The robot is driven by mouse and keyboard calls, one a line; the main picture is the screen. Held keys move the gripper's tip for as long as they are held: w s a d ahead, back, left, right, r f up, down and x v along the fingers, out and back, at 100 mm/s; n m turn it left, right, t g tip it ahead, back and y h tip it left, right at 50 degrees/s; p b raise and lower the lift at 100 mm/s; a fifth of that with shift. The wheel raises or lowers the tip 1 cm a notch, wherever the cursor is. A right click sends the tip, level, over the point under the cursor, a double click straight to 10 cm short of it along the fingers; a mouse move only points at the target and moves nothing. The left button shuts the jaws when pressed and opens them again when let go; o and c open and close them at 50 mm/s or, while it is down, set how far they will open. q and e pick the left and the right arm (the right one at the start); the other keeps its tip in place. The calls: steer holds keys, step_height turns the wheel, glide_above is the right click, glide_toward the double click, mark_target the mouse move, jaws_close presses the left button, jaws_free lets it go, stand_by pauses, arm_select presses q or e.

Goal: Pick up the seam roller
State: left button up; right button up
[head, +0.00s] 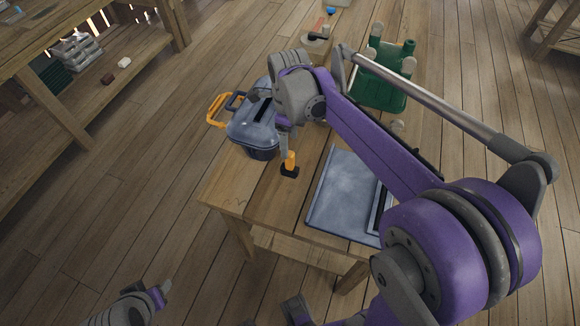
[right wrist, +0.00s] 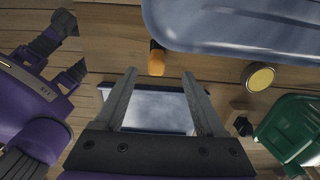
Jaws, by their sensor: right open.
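The small orange-handled tool with a black end (head: 290,164), which looks like the seam roller, rests on the wooden table in front of the toolbox. It also shows in the right wrist view (right wrist: 156,64), just beyond the fingertips and between their lines. My right gripper (head: 284,150) is above and just behind it in the head view. In the right wrist view the right gripper (right wrist: 159,74) has its two fingers wide apart with nothing between them. My left gripper (head: 160,292) is low at the left, away from the table; its jaws are unclear.
A green container (head: 388,85) and a round roll (head: 316,42) are farther back. Shelving stands at the left.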

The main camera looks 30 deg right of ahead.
mark_target(290, 162)
step_height(290, 162, down, 4)
steer(key=shift+f, duration=0.15)
steer(key=f, duration=0.5)
steer(key=shift+s+a+b, duration=0.1)
steer(key=shift+s+b, duration=0.2)
jaws_close()
